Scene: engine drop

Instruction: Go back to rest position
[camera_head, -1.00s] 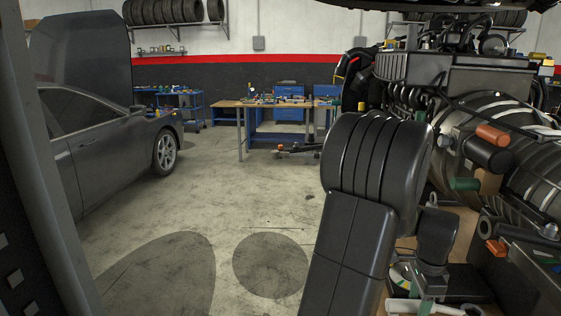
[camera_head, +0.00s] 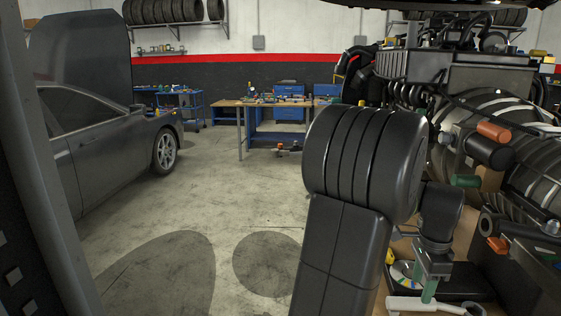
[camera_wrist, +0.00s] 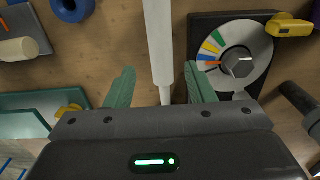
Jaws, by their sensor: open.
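My gripper (camera_wrist: 159,70) is open, its two green fingers spread apart above a wooden surface (camera_wrist: 110,25). A long white tool (camera_wrist: 159,35) shows between the fingers in the wrist view, with its thin end near the gripper body. Nothing is visibly clamped. In the head view my gripper (camera_head: 430,288) points down at the lower right, beside the engine, and the white tool (camera_head: 425,306) lies just below it. My dark arm rises in front of the engine's left side.
A black device with a colour-marked dial (camera_wrist: 262,75) lies right of the fingers, with a yellow part (camera_wrist: 289,25) beyond. A teal tray (camera_wrist: 30,100) is at left. The large engine (camera_head: 460,75) stands close on the right. A grey car (camera_head: 90,130) is at left; the floor between is clear.

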